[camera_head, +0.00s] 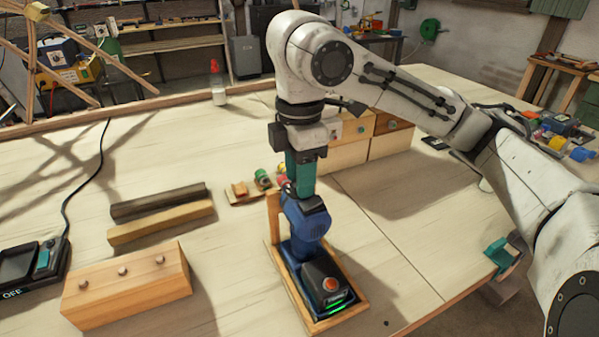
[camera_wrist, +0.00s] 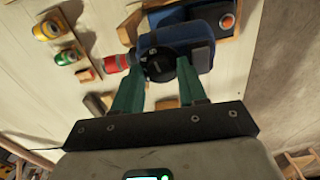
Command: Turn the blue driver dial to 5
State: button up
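The blue driver (camera_head: 304,228) stands upright on its battery foot in a wooden cradle (camera_head: 346,313); its red-tipped nose shows in the wrist view (camera_wrist: 115,63). My gripper (camera_head: 302,190) points straight down over the driver's top. In the wrist view, the driver's black dial (camera_wrist: 159,66) lies between the tips of my two green fingers (camera_wrist: 159,72). The fingers stand apart, one at each side of the dial, at or very near its rim. I cannot tell whether they press on it. Small white marks show by the dial, but its setting is too small to read.
A wooden block with several pegs (camera_head: 127,286), two laths (camera_head: 160,222) and a black device reading OFF (camera_head: 30,265) lie left. Wooden drawers (camera_head: 350,152) stand behind the driver. Small coloured parts (camera_head: 262,180) lie close behind it.

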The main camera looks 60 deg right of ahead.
notch_tip(320, 180, up, 11)
jog(key=p, duration=0.1)
dwell(0.6)
jog(key=shift+f, duration=0.15)
dwell(0.4)
